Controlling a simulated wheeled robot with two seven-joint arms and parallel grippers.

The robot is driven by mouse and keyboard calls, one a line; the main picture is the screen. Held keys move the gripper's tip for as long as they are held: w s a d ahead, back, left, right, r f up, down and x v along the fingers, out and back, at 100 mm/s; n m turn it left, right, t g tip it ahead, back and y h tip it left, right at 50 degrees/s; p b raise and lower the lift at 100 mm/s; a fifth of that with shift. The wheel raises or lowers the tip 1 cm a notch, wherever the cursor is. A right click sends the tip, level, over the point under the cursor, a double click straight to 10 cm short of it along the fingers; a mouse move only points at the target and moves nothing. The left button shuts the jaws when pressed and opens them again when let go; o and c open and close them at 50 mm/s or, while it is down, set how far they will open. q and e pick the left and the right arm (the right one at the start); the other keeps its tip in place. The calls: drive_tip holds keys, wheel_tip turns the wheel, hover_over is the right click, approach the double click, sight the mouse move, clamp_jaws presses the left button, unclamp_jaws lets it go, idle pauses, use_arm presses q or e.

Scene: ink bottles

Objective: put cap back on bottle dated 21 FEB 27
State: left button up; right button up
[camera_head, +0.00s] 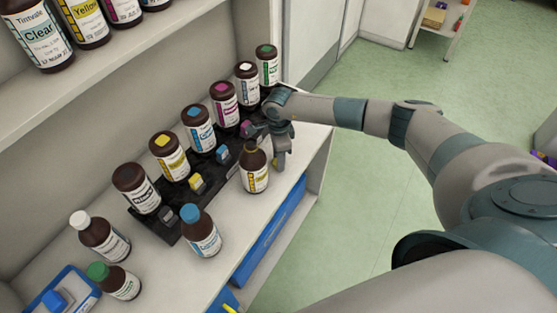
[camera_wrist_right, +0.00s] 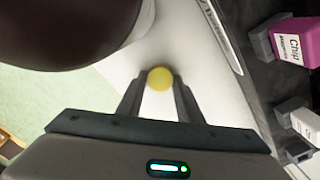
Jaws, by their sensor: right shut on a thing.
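A brown bottle with a white and yellow label (camera_head: 255,178) stands upright near the front edge of the shelf top. Its neck shows no coloured cap; its printed date is too small to read. My right gripper (camera_head: 279,163) points down just right of this bottle. In the wrist view my right gripper (camera_wrist_right: 160,88) is shut on a round yellow cap (camera_wrist_right: 160,78), held between the fingertips. A large dark brown bottle surface (camera_wrist_right: 70,25) fills the upper left there, apart from the fingers. The cap is hidden in the head view. My left gripper is out of view.
A black rack (camera_head: 168,232) behind holds several large brown bottles and coloured chips, including a magenta chip (camera_wrist_right: 293,42). Bottles with blue (camera_head: 203,238), white (camera_head: 103,240) and green (camera_head: 122,284) caps stand at left. The shelf's right edge is close to my gripper.

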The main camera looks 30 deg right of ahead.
drive_tip(key=shift+r, duration=0.1)
drive_tip(key=shift+r+b, duration=0.75)
drive_tip(key=shift+r, duration=0.1)
drive_tip(key=shift+s+d+r+b, duration=0.2)
drive_tip(key=shift+r+b, duration=0.15)
drive_tip(key=shift+r, duration=0.25)
drive_tip(key=shift+s+d+r+b, duration=0.15)
drive_tip(key=shift+r+b, duration=0.2)
drive_tip(key=shift+r, duration=0.2)
drive_tip(key=s+d+r+b, duration=0.4)
drive_tip(key=s+d+r, duration=0.2)
drive_tip(key=s+d, duration=0.1)
drive_tip(key=shift+s+r, duration=0.4)
drive_tip(key=shift+s, duration=0.2)
drive_tip(key=shift+a, duration=0.1)
